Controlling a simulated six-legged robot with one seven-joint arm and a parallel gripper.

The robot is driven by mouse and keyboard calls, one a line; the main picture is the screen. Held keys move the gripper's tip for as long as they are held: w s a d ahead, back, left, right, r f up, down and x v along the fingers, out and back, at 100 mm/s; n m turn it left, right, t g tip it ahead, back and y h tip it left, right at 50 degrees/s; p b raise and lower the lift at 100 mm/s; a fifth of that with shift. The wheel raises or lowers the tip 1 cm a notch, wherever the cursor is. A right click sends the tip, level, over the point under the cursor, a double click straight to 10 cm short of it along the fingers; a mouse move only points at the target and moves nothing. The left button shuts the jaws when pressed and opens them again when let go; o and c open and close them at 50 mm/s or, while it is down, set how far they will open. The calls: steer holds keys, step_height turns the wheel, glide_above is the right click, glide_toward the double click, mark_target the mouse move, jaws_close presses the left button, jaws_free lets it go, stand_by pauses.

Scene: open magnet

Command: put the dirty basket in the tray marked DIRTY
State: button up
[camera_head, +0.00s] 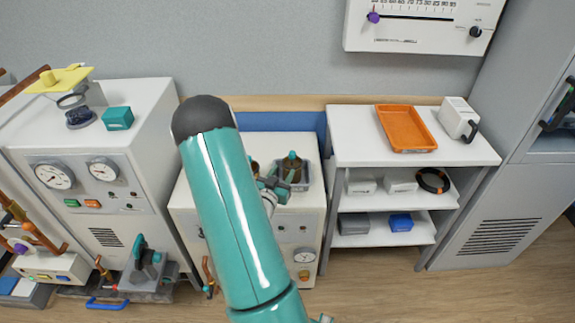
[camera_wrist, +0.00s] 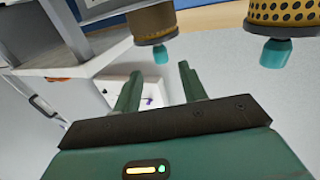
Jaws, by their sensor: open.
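My gripper (camera_wrist: 160,74) is open, with nothing between its two fingers. In the wrist view, which looks upside down, a brownish cylinder (camera_wrist: 152,22) with a teal knob is just beyond the fingertips, apart from them. A perforated brass-coloured basket (camera_wrist: 283,12), also teal-knobbed, is at the top right, clear of the fingers. In the head view my gripper (camera_head: 272,184) is over the middle white cabinet, beside a grey tray (camera_head: 304,185) holding a teal-knobbed item (camera_head: 291,166). An orange tray (camera_head: 405,128) lies empty on the right shelf unit. No DIRTY marking is readable; I cannot tell which basket is dirty.
The white shelf unit (camera_head: 345,150) holds a white handled box (camera_head: 459,118) beside the orange tray, and small boxes below. A gauge cabinet (camera_head: 120,150) stands left, a grey cabinet (camera_head: 510,200) right. A wall panel (camera_head: 420,25) hangs above. My arm hides part of the middle cabinet.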

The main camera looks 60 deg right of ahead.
steer(key=a, duration=0.5)
steer(key=shift+s+a, duration=0.15)
steer(key=shift+s, duration=0.1)
